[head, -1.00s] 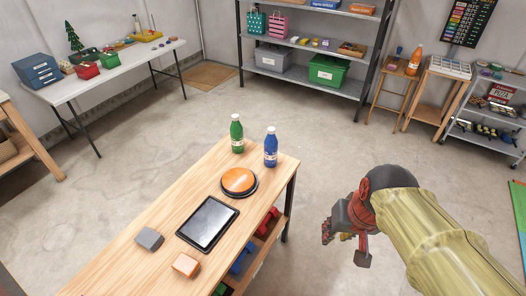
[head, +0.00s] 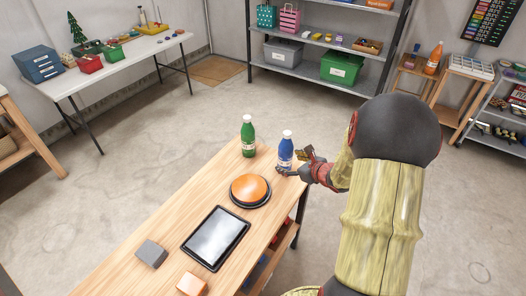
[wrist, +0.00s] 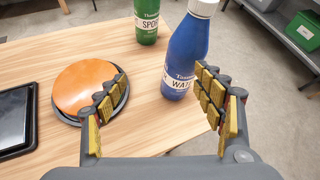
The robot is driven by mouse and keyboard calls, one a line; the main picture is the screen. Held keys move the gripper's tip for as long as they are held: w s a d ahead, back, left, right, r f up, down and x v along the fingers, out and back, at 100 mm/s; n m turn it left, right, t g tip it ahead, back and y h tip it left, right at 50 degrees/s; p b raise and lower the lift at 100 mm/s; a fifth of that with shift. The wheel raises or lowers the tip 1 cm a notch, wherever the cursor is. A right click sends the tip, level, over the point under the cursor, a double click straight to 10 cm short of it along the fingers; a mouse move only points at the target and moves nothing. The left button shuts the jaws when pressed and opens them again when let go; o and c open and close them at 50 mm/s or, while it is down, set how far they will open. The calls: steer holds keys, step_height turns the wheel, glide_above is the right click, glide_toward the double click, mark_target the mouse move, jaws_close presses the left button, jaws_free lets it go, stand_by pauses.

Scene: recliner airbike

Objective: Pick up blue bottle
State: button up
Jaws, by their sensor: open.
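The blue bottle (head: 286,150) has a white cap and a white label. It stands upright at the far right end of the wooden table. In the wrist view the blue bottle (wrist: 187,52) stands ahead of my gripper, nearer the right finger. My gripper (head: 294,163) is at the table's right edge, beside the bottle. In the wrist view my gripper (wrist: 162,103) is open, with its yellow-padded fingers spread and only bare table between the tips. I cannot tell whether the right finger touches the bottle.
A green bottle (head: 248,136) stands left of the blue one. An orange round button (head: 250,189), a tablet (head: 216,238), a grey block (head: 151,253) and an orange block (head: 192,284) lie nearer on the table (head: 190,215). Floor is clear beyond the table.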

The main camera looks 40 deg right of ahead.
mark_target(286, 148)
steer(key=d+m, duration=0.1)
steer(key=w+d+r+h, duration=0.1)
steer(key=m, duration=0.1)
steer(key=shift+w+d+r+m+h, duration=0.3)
steer(key=shift+w+d+r, duration=0.05)
steer(key=shift+w+d, duration=0.05)
steer(key=shift+d+f+m, duration=0.1)
steer(key=shift+d+m, duration=0.1)
steer(key=shift+m, duration=0.1)
steer(key=b+x, duration=0.2)
steer(key=x, duration=0.5)
steer(key=shift+w+d, duration=0.1)
steer(key=shift+w, duration=0.25)
steer(key=c, duration=0.3)
steer(key=c, duration=1.4)
steer(key=shift+r+t, duration=0.2)
steer(key=shift+t, duration=0.1)
steer(key=shift+c, duration=0.5)
steer(key=shift+r, duration=0.1)
